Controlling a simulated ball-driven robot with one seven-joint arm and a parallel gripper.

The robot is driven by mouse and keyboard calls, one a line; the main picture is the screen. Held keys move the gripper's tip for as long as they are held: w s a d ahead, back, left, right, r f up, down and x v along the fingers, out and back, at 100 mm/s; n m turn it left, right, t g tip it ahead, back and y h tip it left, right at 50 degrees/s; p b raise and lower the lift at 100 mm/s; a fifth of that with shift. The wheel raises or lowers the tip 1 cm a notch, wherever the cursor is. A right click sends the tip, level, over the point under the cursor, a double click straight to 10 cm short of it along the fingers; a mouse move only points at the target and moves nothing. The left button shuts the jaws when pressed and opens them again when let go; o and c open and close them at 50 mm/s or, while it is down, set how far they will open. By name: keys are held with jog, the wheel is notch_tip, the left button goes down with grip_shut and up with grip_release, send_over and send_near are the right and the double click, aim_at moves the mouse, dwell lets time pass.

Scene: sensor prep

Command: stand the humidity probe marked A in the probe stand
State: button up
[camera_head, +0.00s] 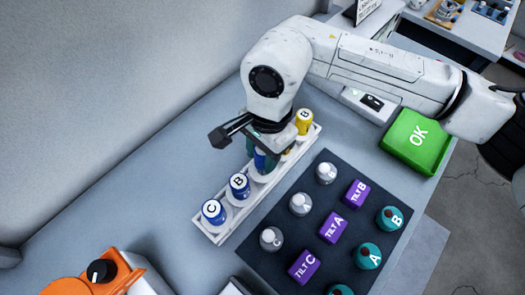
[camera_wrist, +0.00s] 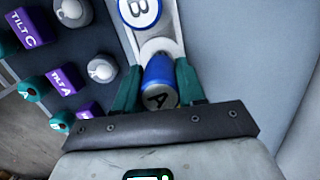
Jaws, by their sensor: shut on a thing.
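A blue cylinder marked A (camera_wrist: 158,72), which I take to be the humidity probe, is between the teal fingers of my gripper (camera_wrist: 160,66). In the head view my gripper (camera_head: 262,160) is shut on it, over the white probe stand (camera_head: 206,232). The fingers and wrist hide most of the probe there. I cannot tell whether its lower end is inside a hole or just above one. Blue probes marked C (camera_head: 213,211) and B (camera_head: 239,185) stand upright in the near part of the stand. The stand also shows in the wrist view (camera_wrist: 166,46).
A yellow piece marked B (camera_head: 304,120) stands at the stand's far end. A dark mat (camera_head: 275,272) beside the stand holds grey-white, purple TILT and teal pieces. A green OK block (camera_head: 416,142) lies beyond it. An orange device (camera_head: 100,275) is at the near left.

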jog(key=shift+f+b, duration=1.5)
jog(key=shift+b, duration=1.1)
dwell(2.8)
jog(key=o, duration=1.4)
jog(key=shift+r, duration=0.15)
jog(key=shift+r+p, duration=1.75)
jog(key=shift+r, duration=2.2)
